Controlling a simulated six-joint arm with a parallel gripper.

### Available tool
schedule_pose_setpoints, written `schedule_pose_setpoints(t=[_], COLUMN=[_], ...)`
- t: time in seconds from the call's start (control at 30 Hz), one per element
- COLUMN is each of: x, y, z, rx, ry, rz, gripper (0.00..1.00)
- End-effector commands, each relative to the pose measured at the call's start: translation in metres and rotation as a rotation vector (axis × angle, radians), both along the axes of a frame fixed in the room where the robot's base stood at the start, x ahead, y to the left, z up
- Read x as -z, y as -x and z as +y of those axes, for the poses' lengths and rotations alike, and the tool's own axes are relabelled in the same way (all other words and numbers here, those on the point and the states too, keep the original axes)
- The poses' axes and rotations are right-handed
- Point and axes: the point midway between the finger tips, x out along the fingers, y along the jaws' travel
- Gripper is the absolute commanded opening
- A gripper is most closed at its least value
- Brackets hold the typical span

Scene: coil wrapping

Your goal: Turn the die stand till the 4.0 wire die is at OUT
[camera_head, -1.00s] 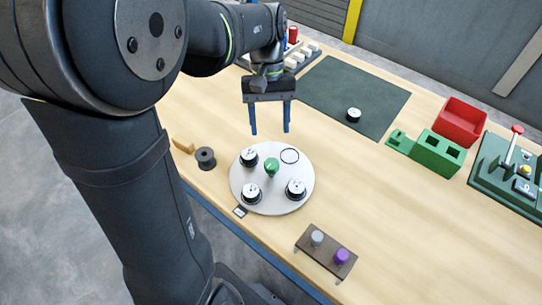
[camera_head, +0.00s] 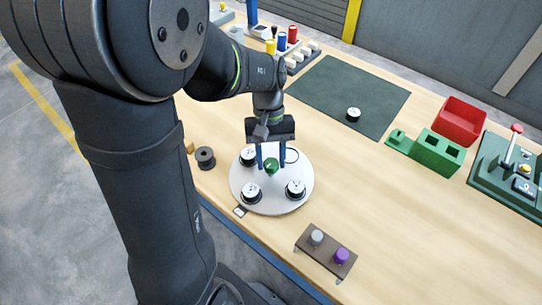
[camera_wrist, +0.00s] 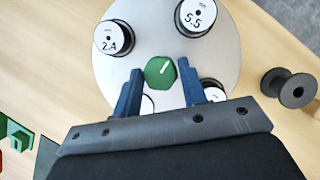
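The die stand (camera_head: 275,207) is a round pale plate with a green knob (camera_head: 271,167) at its centre. Three dies stand on it. An outlined empty place (camera_head: 291,155) is at the back right. My gripper (camera_wrist: 160,72) is open, its fingers on either side of the knob; contact cannot be told. A small tag (camera_head: 240,211) lies at the stand's front left, its text unreadable.
Another die (camera_head: 353,115) sits on the dark mat (camera_head: 335,85). A black spool (camera_head: 205,158) stands left of the die stand. A brown rack (camera_head: 326,252) with grey and purple pegs is in front. Green blocks (camera_head: 435,152) and a red bin (camera_head: 459,122) stand right.

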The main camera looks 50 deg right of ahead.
Motion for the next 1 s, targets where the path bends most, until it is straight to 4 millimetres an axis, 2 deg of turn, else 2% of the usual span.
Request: schedule_pose_setpoints(t=[0.03,0.17,0.2,0.57,1.0], x=[-0.0001,-0.0001,-0.0001,-0.0003,0.0001], y=[0.0,-0.0002,-0.0002,-0.0008,-0.0012], z=[0.0,0.0,0.0,0.0002,0.0013], rx=[0.0,0.0,0.0,-0.032,-0.214], ry=[0.0,0.0,0.0,-0.001,-0.002], rz=[0.0,0.0,0.0,-0.001,0.001], gripper=[0.28,0.03,0.0,0.0,0.0])
